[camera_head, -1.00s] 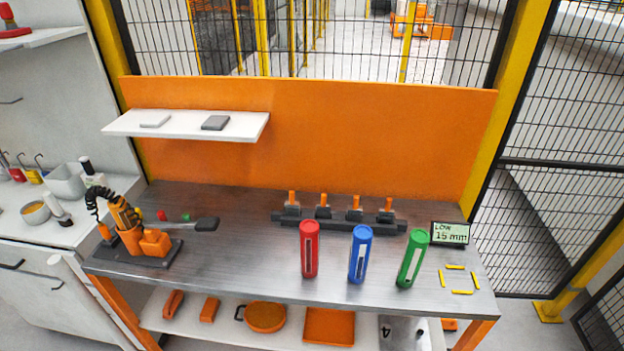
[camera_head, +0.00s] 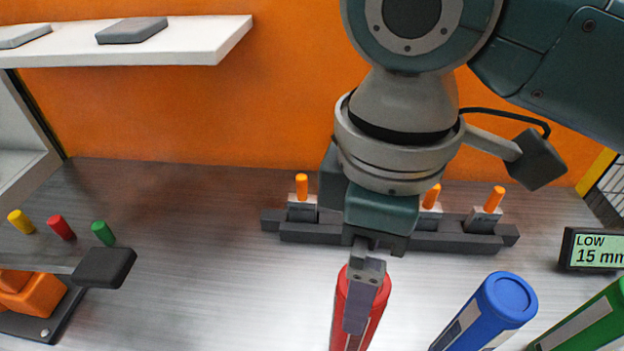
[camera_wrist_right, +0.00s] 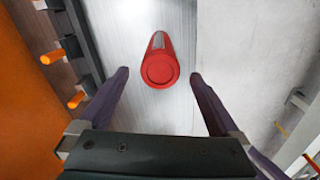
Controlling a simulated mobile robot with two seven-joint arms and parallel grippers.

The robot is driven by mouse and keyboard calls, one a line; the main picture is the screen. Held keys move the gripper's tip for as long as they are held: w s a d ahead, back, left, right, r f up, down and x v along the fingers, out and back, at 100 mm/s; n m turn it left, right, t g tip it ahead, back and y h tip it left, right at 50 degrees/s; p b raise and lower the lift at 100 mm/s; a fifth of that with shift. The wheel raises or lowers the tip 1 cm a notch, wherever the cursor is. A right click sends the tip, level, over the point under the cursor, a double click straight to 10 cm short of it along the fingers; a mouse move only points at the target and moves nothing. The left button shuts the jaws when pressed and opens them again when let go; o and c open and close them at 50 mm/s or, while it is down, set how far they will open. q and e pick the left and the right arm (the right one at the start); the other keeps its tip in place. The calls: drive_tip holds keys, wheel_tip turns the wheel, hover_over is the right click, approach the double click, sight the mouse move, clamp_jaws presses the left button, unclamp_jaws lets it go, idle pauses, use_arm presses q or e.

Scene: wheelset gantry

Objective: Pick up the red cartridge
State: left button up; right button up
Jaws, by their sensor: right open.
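The red cartridge (camera_head: 377,317) stands on the metal bench in the head view, partly hidden behind my right gripper's finger. In the right wrist view the red cartridge (camera_wrist_right: 159,66) shows its round end, between and just beyond the two dark fingertips. My right gripper (camera_head: 362,325) hangs over it, fingers pointing down. In the wrist view my right gripper (camera_wrist_right: 159,74) is open, with a gap on each side of the cartridge. My left gripper is not in view.
A blue cartridge (camera_head: 487,314) and a green cartridge (camera_head: 588,322) stand to the right. A dark rack with orange-topped pieces (camera_head: 290,238) lies behind my gripper. A display (camera_head: 594,249) reads LOW 15 mm. A white shelf (camera_head: 190,45) is upper left.

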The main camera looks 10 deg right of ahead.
drive_tip(key=shift+s+f, duration=0.15)
drive_tip(key=shift+f, duration=0.45)
drive_tip(key=shift+s+f, duration=0.15)
drive_tip(key=shift+f, duration=0.4)
hover_over(339, 340)
drive_tip(key=w+d, duration=0.1)
drive_tip(key=d, duration=0.1)
wheel_tip(339, 340, down, 6)
drive_tip(key=shift+w+d+r, duration=0.1)
drive_tip(key=shift+w+r, duration=0.05)
drive_tip(key=shift+r, duration=0.05)
clamp_jaws()
